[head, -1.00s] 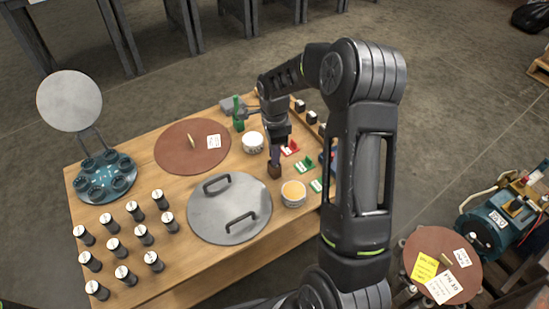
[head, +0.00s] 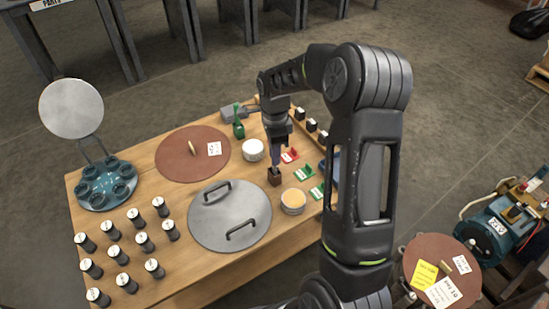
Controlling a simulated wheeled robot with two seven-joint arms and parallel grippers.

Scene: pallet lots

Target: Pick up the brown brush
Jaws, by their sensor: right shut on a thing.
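The brown brush (head: 274,177) shows as a small dark brown block near the right side of the wooden table, between a white round tin and a tin with a yellow-orange top. My right gripper (head: 275,160) points down directly above it and is shut on it. The fingers are small and partly hidden by the wrist. I cannot tell whether the brush touches the table. My left gripper is not in view.
The white tin (head: 253,149) and yellow-orange tin (head: 293,201) stand close by. A grey lid with two handles (head: 215,222) lies left. Green bottle (head: 238,128) and red-brown disc (head: 180,160) are farther back. Several black cylinders (head: 144,242) fill the front left.

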